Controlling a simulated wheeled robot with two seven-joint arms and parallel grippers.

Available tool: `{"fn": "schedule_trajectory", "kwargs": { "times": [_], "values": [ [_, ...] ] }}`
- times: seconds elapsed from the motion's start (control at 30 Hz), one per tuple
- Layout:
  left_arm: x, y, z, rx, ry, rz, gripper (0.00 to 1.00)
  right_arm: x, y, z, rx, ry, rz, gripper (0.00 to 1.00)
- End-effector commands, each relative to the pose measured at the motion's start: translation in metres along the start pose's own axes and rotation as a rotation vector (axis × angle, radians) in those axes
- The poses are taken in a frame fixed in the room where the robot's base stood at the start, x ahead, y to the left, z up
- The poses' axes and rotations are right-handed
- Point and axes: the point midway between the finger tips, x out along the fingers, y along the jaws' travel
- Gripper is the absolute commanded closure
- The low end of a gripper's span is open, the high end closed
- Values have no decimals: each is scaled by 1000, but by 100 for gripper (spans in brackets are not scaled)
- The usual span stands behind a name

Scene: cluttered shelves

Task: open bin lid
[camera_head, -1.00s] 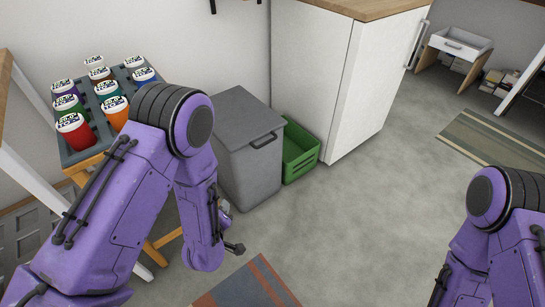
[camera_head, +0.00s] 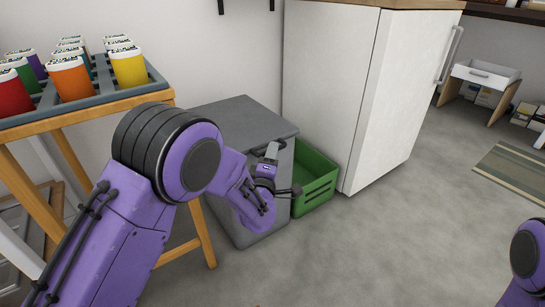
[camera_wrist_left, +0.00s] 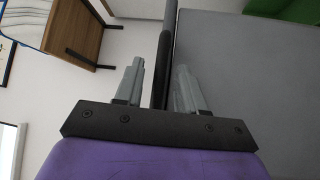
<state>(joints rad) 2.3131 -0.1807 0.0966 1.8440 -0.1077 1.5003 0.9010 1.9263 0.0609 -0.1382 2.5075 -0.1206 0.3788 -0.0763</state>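The grey bin (camera_head: 245,118) stands on the floor with its flat lid shut. Its dark handle (camera_head: 257,150) is at the lid's front edge and partly hidden by my left gripper (camera_head: 271,153). In the left wrist view, the left gripper (camera_wrist_left: 157,85) is open, with its two grey fingers apart. The dark handle bar (camera_wrist_left: 166,45) runs between the fingertips, with visible gaps on both sides. The bin's grey surface (camera_wrist_left: 255,85) fills the right of that view. Only part of my right arm shows at the lower right; its gripper is out of view.
A green crate (camera_head: 318,185) stands close to the bin's right side. A white cabinet (camera_head: 335,85) is behind it. A wooden stand (camera_head: 130,103) with several coloured cups is at the left, near my left arm. The floor (camera_head: 390,240) at front right is clear.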

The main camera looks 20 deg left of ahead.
Motion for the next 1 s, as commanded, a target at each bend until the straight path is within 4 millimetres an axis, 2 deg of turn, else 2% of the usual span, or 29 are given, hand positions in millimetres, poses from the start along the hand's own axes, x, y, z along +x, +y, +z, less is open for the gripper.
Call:
{"fn": "schedule_trajectory", "kwargs": {
  "times": [0.1, 0.2, 0.43, 0.47, 0.5, 0.57, 0.6, 0.83, 1.0],
  "values": [
    [16, -3, 0, 0, 1, 1, 61, 9, 4, -3, -18, -2, 9, 57],
    [23, -1, -1, 1, 2, 0, 61, 10, 6, -3, -29, -3, 13, 57],
    [25, -1, -3, 2, 3, -2, 61, 9, 6, -4, -31, -3, 14, 57],
    [25, -1, -3, 2, 3, -2, 64, 9, 6, -4, -31, -3, 14, 57],
    [25, -1, -3, 2, 3, -2, 77, 9, 6, -4, -31, -3, 14, 57],
    [24, -1, -3, 2, 3, -2, 97, 9, 6, -4, -31, -2, 14, 57],
    [24, -1, -3, 2, 3, -2, 100, 9, 6, -4, -31, -2, 14, 57],
    [25, 1, -3, 0, 3, -4, 100, 6, 6, -3, -27, -3, 12, 57],
    [26, 13, -5, -15, 3, -17, 100, -6, 0, 2, 2, -1, -2, 57]
  ]
}}
